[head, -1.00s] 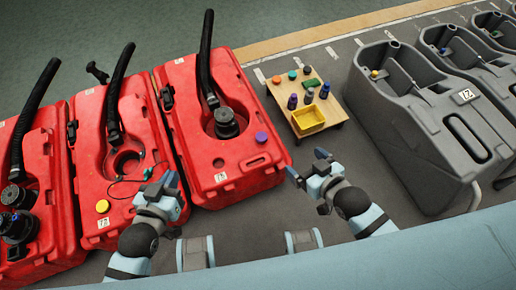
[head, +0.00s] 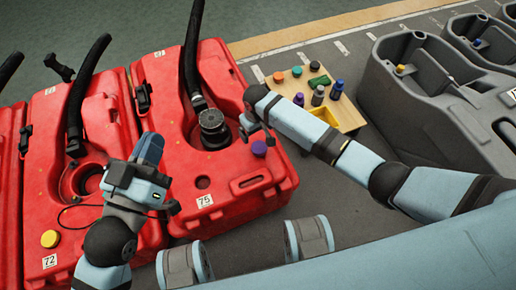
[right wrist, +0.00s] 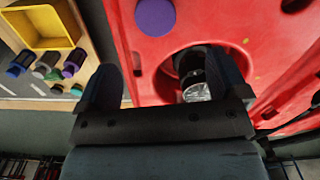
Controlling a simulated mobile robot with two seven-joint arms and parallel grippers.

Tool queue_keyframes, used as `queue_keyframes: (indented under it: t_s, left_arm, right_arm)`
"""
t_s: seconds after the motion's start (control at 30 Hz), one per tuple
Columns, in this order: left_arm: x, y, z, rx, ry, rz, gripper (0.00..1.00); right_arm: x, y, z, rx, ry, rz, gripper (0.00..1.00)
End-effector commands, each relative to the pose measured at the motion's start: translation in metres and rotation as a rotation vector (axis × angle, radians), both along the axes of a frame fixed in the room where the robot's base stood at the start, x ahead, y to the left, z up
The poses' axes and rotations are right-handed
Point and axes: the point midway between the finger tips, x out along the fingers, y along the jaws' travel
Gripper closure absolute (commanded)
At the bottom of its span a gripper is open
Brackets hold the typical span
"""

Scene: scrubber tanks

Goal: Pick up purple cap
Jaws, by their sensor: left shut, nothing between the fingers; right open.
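The purple cap (head: 259,148) sits on top of the red tank labelled 75 (head: 240,185), right of its black hose fitting. In the right wrist view the purple cap (right wrist: 155,16) is at the top edge, beyond my fingertips. My right gripper (head: 248,119) is over the red tank, just above and left of the cap in the head view. It is open and empty, its fingers apart in the right wrist view (right wrist: 165,80). My left gripper (head: 149,150) is shut and empty, in front of the red tanks labelled 72 and 75.
A yellow cap (head: 50,239) is on tank 72. Black hoses (head: 193,55) rise from the tanks. Grey tanks (head: 440,105) stand at the right.

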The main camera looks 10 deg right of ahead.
Motion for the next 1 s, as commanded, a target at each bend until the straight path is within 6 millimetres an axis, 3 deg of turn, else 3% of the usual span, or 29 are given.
queue_keyframes:
  t_s: [0.03,0.23,0.53,0.77,1.0]
  left_arm:
    - [0.001,0.000,-0.010,0.008,0.014,-0.004,1.00]
    - [0.002,-0.003,-0.037,0.048,0.090,-0.030,1.00]
    - [0.003,-0.004,-0.056,0.081,0.150,-0.050,1.00]
    - [0.002,-0.006,-0.092,0.138,0.229,-0.084,1.00]
    - [0.010,-0.002,-0.083,0.182,0.149,-0.069,1.00]
  right_arm:
    - [-0.001,-0.001,-0.015,-0.002,0.005,0.000,0.08]
    - [-0.001,0.000,-0.055,0.001,0.001,0.000,0.08]
    - [-0.001,-0.001,-0.079,0.001,-0.001,0.001,0.08]
    - [0.001,-0.008,-0.114,0.001,-0.002,0.000,0.08]
    - [0.001,-0.007,-0.127,0.002,-0.002,0.001,0.08]
